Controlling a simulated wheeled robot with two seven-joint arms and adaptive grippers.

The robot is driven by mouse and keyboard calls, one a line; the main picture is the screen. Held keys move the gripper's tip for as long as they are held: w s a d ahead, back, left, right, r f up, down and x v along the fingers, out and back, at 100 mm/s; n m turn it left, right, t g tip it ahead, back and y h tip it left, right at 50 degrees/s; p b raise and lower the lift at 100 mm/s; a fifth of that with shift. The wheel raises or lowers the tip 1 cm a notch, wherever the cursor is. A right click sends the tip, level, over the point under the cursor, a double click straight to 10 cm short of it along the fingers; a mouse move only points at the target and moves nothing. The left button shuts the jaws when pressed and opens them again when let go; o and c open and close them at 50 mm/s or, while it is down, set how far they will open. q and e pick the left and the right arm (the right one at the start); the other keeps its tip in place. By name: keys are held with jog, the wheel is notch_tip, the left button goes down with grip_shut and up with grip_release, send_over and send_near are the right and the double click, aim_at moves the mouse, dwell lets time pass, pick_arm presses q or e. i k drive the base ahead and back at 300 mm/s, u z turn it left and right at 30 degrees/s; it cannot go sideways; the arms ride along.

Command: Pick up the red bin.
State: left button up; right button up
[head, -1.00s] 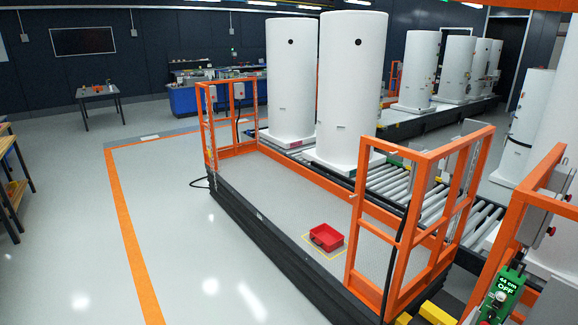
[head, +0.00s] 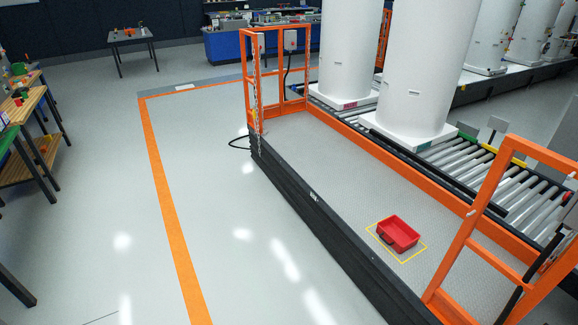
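The red bin (head: 398,233) sits upright on the grey platform deck (head: 330,172), inside a yellow outlined square (head: 403,260). It looks open at the top and empty, with a dark part on its near left side. It stands close to the platform's near, dark-skirted edge. Neither of my grippers shows in the head view.
Orange rails (head: 478,222) stand at the platform's right end, and an orange frame (head: 257,85) at its far end. White tanks (head: 415,70) stand on the roller conveyor (head: 508,175) behind. A wooden workbench (head: 28,120) is at left. The grey floor (head: 240,230) beside the platform is clear.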

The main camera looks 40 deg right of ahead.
aim_at(395, 232)
jog(key=z, duration=0.05)
jog(key=i, duration=1.45)
jog(key=z, duration=1.15)
jog(key=i, duration=0.85)
jog(key=z, duration=1.3)
jog(key=i, duration=0.25)
jog(key=z, duration=0.15)
